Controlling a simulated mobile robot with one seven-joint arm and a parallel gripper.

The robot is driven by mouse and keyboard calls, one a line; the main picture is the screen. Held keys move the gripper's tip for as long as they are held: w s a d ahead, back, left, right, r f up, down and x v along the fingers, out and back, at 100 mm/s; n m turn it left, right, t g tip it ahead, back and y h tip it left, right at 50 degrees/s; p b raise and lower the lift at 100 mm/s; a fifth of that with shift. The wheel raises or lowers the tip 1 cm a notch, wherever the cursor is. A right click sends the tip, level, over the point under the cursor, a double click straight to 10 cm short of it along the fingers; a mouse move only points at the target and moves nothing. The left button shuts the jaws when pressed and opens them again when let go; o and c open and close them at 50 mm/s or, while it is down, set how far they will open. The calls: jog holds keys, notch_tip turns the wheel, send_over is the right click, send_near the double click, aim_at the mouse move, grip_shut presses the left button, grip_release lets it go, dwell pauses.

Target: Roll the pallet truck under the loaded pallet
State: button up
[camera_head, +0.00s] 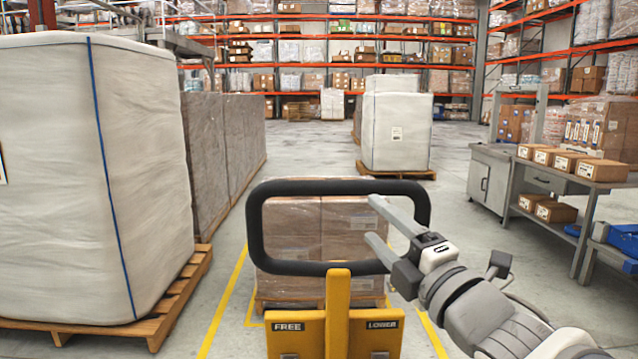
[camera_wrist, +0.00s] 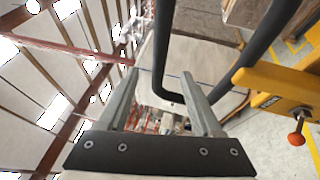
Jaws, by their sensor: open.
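The yellow pallet truck (camera_head: 337,325) stands in front, with a black loop handle (camera_head: 300,268) and labels FREE and LOWER. The loaded pallet (camera_head: 320,302) bears shrink-wrapped cartons (camera_head: 320,235), seen through and below the loop, between yellow floor lines. The truck's forks are hidden. My gripper (camera_head: 370,218) is open at the loop's lower right corner, its fingers pointing left across the opening. In the wrist view, the handle (camera_wrist: 161,60) shows between the spread fingers of my gripper (camera_wrist: 160,75); contact cannot be told. The truck's yellow part (camera_wrist: 270,85) is at right.
A large white bulk bag (camera_head: 60,180) on a wooden pallet (camera_head: 185,295) stands close at left, with wrapped stacks (camera_head: 225,150) behind. Another white load (camera_head: 398,130) stands farther back. A bench (camera_head: 560,185) with cartons is at right. Grey floor is clear in the middle distance.

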aim_at(331, 181)
jog(key=b+x, duration=0.1)
jog(key=x, duration=1.4)
jog(key=shift+w+a+r, duration=0.1)
jog(key=shift+w, duration=0.3)
jog(key=shift+c, duration=0.4)
grip_shut()
